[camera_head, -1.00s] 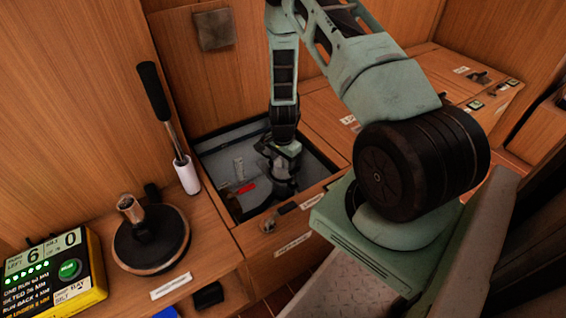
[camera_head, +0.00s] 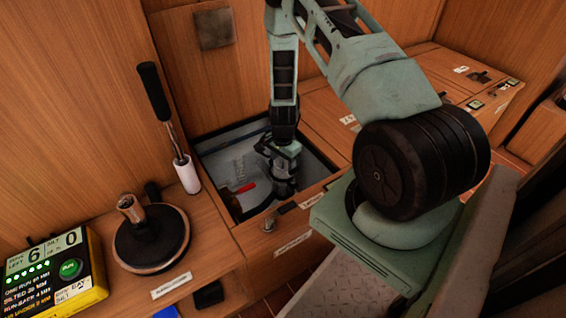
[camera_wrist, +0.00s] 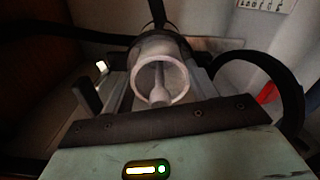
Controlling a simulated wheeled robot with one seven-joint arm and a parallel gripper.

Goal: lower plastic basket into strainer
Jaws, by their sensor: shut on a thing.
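My gripper (camera_head: 283,165) points down into an open compartment in the wooden bench. In the wrist view, a pale, translucent plastic basket (camera_wrist: 176,48) sits between the fingers of my gripper (camera_wrist: 150,88). Its round mouth faces the camera, with a stem and knob inside. My gripper is shut on it. In the head view, a greyish cylinder (camera_head: 285,187), apparently the strainer, stands below my gripper on the compartment floor. Its top is partly hidden by the gripper. I cannot tell how far the basket is inside it.
A red handle (camera_head: 246,188) and a pale scale (camera_head: 239,168) are left of the cylinder. A black hose (camera_wrist: 290,90) curves past on the right. A long-handled tool and a round black-based fitting (camera_head: 152,240) stand to the left.

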